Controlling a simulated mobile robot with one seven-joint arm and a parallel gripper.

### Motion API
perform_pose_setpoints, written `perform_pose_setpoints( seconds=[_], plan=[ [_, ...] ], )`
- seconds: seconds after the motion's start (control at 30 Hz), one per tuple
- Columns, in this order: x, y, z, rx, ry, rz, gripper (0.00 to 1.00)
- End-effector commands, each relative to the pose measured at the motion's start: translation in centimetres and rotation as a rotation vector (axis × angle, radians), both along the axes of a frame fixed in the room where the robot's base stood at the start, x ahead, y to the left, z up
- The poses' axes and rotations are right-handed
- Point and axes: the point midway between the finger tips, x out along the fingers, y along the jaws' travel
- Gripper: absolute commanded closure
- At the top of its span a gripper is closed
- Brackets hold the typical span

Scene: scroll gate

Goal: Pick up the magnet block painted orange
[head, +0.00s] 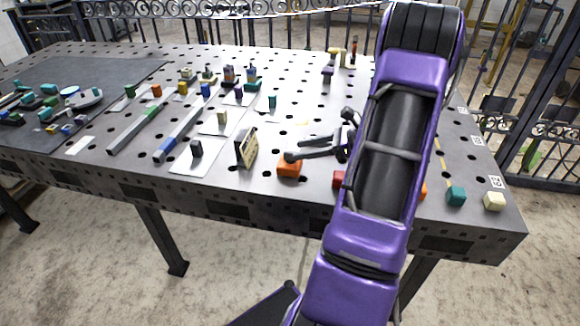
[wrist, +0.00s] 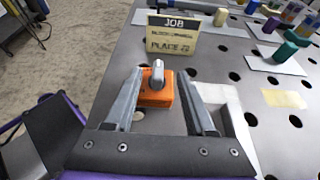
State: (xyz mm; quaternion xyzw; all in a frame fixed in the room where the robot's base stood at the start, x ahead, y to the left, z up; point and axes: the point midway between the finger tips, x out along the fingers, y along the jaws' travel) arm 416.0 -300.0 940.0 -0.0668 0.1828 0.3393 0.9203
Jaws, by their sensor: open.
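An orange block (head: 289,170) sits on the metal table near its front edge, just right of the job sign. It also shows in the wrist view as an orange block (wrist: 156,97) with a rounded grey knob on top. My gripper (wrist: 160,75) is open, with one finger on each side of the block in that view. In the head view my gripper (head: 300,149) reaches from the right to just above and behind the block. I cannot tell whether a finger touches it. A second orange piece (head: 423,191) is mostly hidden behind my arm.
The job sign (head: 246,147) stands upright close left of the orange block; it also shows in the wrist view (wrist: 172,37). White cards with blocks lie farther left.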

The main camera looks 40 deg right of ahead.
Motion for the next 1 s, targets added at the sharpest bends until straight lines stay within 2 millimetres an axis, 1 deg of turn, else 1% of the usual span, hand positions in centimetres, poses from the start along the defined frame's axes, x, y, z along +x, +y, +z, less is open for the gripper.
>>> perform_pose_setpoints(
  seconds=[0.03, 0.1, 0.37, 0.63, 0.73, 0.9, 0.97, 1.0],
  plan=[
    [0.6, 0.6, -0.4, 0.002, 0.0, 0.004, 0.45],
    [1.1, 1.0, -0.7, 0.001, 0.0, 0.002, 0.45],
    [2.1, 1.9, -1.2, -0.001, 0.001, 0.002, 0.45],
    [4.7, 4.4, -2.6, 0.0, 0.001, 0.002, 0.45],
    [5.1, 4.8, -2.8, -0.001, 0.0, 0.001, 0.45],
    [5.1, 4.7, -2.7, -0.001, 0.0, 0.0, 0.45],
    [5.1, 4.7, -2.8, -0.001, 0.0, 0.0, 0.56],
    [5.1, 4.7, -2.7, -0.001, 0.0, 0.0, 0.63]
  ],
)
